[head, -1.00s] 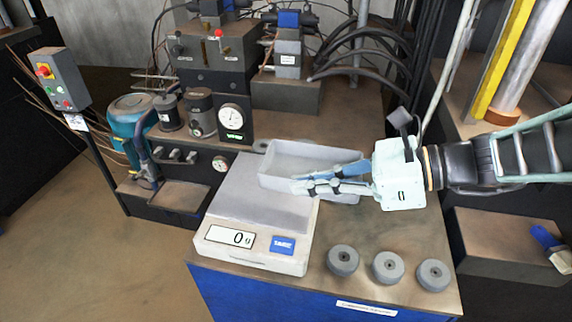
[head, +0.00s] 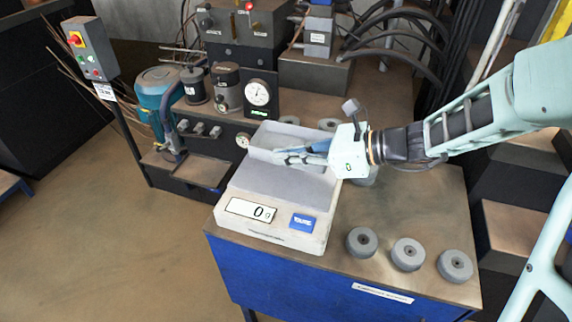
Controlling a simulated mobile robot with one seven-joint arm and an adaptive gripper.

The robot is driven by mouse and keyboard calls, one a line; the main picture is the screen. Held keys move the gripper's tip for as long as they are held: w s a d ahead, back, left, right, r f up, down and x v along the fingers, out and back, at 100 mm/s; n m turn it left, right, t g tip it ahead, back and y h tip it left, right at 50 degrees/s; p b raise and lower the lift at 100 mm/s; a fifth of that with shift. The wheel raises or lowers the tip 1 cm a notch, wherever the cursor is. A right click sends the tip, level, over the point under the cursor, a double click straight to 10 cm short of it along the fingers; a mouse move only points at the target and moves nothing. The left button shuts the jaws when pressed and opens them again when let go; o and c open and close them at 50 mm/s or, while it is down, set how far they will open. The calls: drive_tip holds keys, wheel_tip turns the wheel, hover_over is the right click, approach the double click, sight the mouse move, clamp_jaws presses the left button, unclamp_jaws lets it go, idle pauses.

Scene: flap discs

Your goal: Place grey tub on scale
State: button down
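The grey tub (head: 262,141) is over the back part of the scale (head: 262,181). My gripper (head: 283,156) comes in from the right and is shut on the tub's near wall, with a bluish finger on the tub's inner side and the other along the front. The scale's display reads 0 g. I cannot tell whether the tub's base touches the plate, since the gripper and the tub's near wall hide it.
Three grey discs (head: 408,254) lie in a row at the bench's front right. More grey round pieces (head: 328,124) show behind the gripper. A dial gauge (head: 259,93) and machinery stand behind the scale. The bench top (head: 410,205) right of the scale is mostly clear.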

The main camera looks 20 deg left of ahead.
sight(292, 166)
drive_tip(key=shift+w+a+f, duration=0.1)
drive_tip(key=shift+a+f, duration=0.15)
drive_tip(key=shift+f, duration=1.5)
drive_tip(key=shift+d+f, duration=0.1)
drive_tip(key=c, duration=2.7)
unclamp_jaws()
drive_tip(key=shift+f+b, duration=0.1)
drive_tip(key=shift+b, duration=0.2)
drive_tip(key=o, duration=0.5)
drive_tip(key=shift+o, duration=0.2)
drive_tip(key=shift+r, duration=0.2)
drive_tip(key=shift+d+r, duration=0.15)
drive_tip(key=shift+d, duration=0.1)
drive_tip(key=p+v, duration=0.1)
drive_tip(key=v, duration=1)
drive_tip(key=shift+d+r, duration=0.15)
drive_tip(key=shift+d, duration=0.05)
